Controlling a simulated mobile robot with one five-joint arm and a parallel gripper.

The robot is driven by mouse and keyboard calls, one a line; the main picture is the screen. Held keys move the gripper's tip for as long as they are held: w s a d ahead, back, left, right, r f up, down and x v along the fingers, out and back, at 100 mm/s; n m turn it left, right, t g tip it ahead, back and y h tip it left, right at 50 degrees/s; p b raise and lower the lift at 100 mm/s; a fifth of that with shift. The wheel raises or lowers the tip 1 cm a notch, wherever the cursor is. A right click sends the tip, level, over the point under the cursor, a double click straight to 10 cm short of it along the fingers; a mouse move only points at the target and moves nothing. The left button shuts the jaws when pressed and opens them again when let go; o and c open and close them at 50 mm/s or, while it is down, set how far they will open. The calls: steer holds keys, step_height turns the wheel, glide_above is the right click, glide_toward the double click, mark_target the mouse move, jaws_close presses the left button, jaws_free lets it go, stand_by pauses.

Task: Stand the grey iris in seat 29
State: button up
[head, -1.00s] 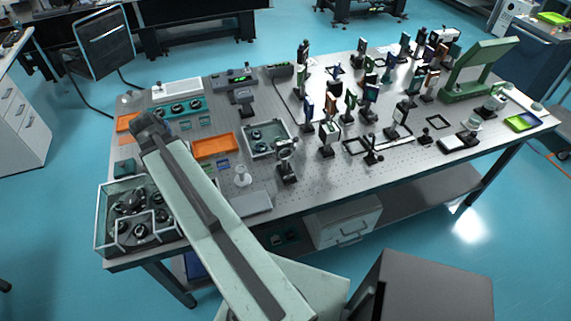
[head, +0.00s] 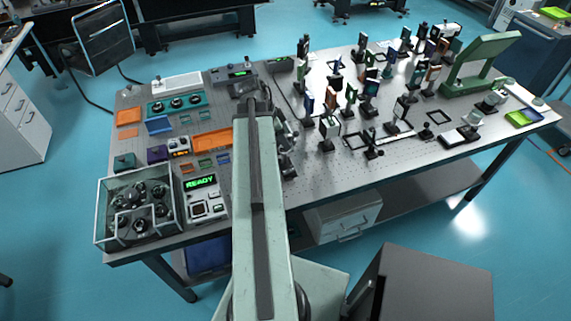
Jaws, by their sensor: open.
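I cannot single out the grey iris for certain. A grey post-mounted part (head: 288,168) stands upright on the optical table just right of my arm, partly hidden by it. Many post-mounted optics (head: 330,128) stand farther right, too small to tell apart. Seat 29 cannot be made out; no seat numbers are readable. My gripper (head: 259,104) is at the far end of my arm, over the table's left-centre. It is open, its fingers hardly distinguishable, and nothing shows in it.
A clear-walled bin (head: 98,215) with dark round parts stands at the table's front left corner. A box reading READY (head: 203,188), orange trays (head: 213,140) and teal units (head: 174,105) lie left of my arm. A green frame (head: 482,65) stands at the right.

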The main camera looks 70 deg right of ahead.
mark_target(286, 157)
steer(key=b+x, duration=0.4)
steer(key=x, duration=0.1)
steer(key=shift+w+d+f+b, duration=0.15)
steer(key=shift+d+f+b, duration=0.05)
steer(key=shift+b, duration=0.2)
steer(key=shift+r, duration=0.2)
steer(key=shift+c, duration=0.3)
jaws_close()
stand_by(0.4)
